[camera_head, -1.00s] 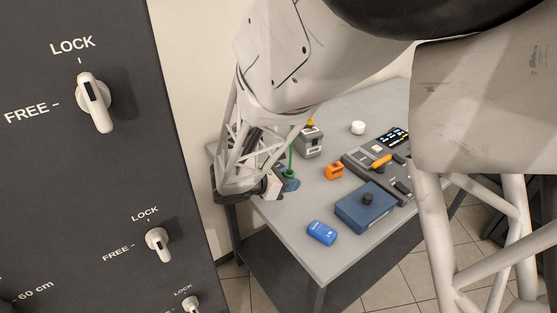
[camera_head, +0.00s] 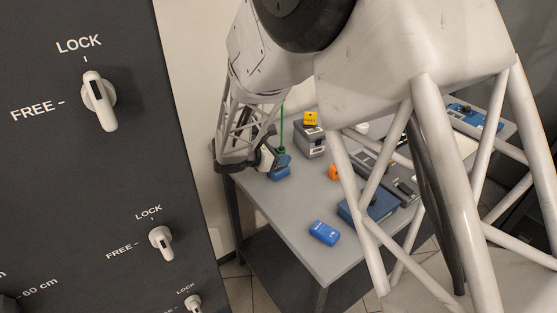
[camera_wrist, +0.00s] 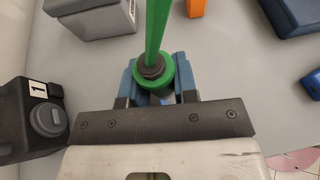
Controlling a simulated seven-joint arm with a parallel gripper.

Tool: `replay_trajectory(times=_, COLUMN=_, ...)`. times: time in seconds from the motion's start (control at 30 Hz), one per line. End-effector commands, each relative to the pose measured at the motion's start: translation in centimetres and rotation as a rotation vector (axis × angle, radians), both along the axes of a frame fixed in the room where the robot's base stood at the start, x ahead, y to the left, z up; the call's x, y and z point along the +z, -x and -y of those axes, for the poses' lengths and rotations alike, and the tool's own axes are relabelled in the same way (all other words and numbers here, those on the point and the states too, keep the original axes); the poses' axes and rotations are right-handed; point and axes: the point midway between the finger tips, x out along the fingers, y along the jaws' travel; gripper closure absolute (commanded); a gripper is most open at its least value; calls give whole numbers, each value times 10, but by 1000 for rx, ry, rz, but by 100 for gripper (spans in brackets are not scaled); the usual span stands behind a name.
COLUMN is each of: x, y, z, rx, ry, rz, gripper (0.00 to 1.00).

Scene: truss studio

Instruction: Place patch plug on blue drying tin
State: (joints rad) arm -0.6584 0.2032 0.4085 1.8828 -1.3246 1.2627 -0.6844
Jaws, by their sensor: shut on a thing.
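My gripper (camera_wrist: 157,85) is shut on the patch plug, a dark collared piece (camera_wrist: 150,67) with a green ring and a straight green stem or cable running upward. Blue finger parts flank it on both sides. In the head view, the gripper (camera_head: 279,168) and green stem (camera_head: 281,124) are at the far left part of the table; clearance below is unclear. Two blue things could be the tin: a bright blue one with white marks (camera_head: 324,233) near the front edge, and a darker blue box (camera_head: 352,213) behind my arm. Both show partly at the right in the wrist view.
A grey device (camera_head: 310,142) with a yellow top stands behind the gripper. An orange piece (camera_head: 334,173) lies right of it. A black device marked "1" (camera_wrist: 40,115) is left in the wrist view. The grey table (camera_head: 275,215) is bare toward its left front.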

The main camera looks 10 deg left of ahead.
Motion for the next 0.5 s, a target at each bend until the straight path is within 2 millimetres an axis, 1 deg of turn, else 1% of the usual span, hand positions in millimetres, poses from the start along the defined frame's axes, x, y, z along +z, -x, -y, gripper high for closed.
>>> replay_trajectory(times=0.1, x=-2, y=-15, z=-7, rx=-1, ry=1, rz=-1, gripper=96)
replay_trajectory(times=0.2, x=-3, y=-24, z=-11, rx=0, ry=1, rz=-1, gripper=96)
replay_trajectory(times=0.33, x=-3, y=-31, z=-14, rx=0, ry=1, rz=-1, gripper=96)
replay_trajectory(times=0.5, x=-3, y=-33, z=-15, rx=0, ry=0, rz=0, gripper=96)
